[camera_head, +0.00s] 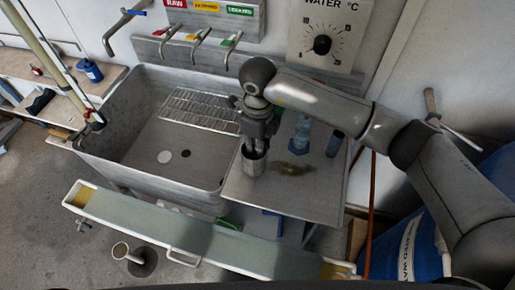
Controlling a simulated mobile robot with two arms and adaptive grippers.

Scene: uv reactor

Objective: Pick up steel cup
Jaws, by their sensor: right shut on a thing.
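The steel cup (253,164) is a small grey metal cylinder at the left edge of the steel drainboard, beside the sink. It looks upright. My right gripper (254,150) points down from above, with its fingers at the cup's rim, and is shut on the cup. The fingertips are partly hidden by the cup, and I cannot tell whether the cup's base touches the drainboard. My left gripper is not in view.
The deep sink (150,160) with a wire rack (200,110) lies left. A long pale trough (190,238) runs in front. A blue barrel (410,250) stands at right.

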